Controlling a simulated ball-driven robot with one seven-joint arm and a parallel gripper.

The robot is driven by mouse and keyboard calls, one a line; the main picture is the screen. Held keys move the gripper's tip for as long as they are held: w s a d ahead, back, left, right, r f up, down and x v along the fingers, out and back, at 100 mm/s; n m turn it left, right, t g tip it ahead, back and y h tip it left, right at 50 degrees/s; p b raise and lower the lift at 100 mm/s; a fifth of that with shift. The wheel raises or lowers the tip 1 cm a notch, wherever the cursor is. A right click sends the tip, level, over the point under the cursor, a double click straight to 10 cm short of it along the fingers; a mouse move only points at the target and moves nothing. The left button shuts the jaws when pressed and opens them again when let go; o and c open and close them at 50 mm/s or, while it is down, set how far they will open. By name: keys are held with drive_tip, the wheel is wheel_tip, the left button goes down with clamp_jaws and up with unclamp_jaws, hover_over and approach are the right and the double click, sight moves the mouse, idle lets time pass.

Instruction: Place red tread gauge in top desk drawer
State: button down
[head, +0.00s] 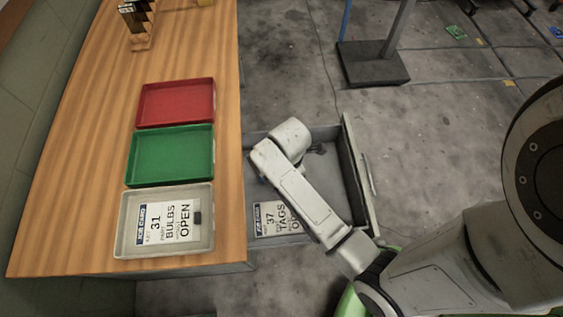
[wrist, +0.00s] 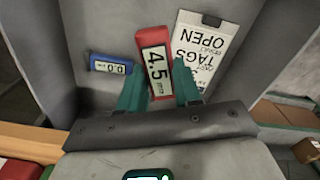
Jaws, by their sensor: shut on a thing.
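In the wrist view, a red tread gauge (wrist: 155,60) with a white "4.5 mm" display sits between the teal fingers of my gripper (wrist: 159,82), which is shut on it. The desk drawer (head: 335,182) is pulled open to the right of the wooden desk in the head view. My arm reaches over it and hides my fingers and the gauge there. In the wrist view the grey drawer floor (wrist: 108,38) lies behind the gauge. I cannot tell whether the gauge touches the floor.
A blue gauge (wrist: 110,64) and a white TAGS card (wrist: 203,48) lie in the drawer. On the desk (head: 80,190) stand a red tray (head: 176,102), a green tray (head: 171,156) and a grey tray (head: 129,222) with a BULBS card. A metal stand base (head: 372,66) is on the floor beyond.

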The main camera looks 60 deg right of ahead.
drive_tip(key=w+d+f, duration=0.1)
drive_tip(key=d+f, duration=0.1)
drive_tip(key=w+d+f, duration=0.2)
drive_tip(key=d+f, duration=0.1)
drive_tip(key=w+d+f+b, duration=0.1)
drive_tip(key=w+d+f, duration=0.1)
drive_tip(key=shift+w+d+f, duration=0.15)
drive_tip(key=shift+w+f, duration=0.1)
drive_tip(key=shift+f, duration=0.05)
drive_tip(key=shift+w+d+f, duration=0.1)
drive_tip(key=shift+f, duration=1.6)
drive_tip(key=shift+f+b, duration=0.15)
drive_tip(key=shift+b, duration=0.2)
drive_tip(key=c, duration=0.8)
unclamp_jaws()
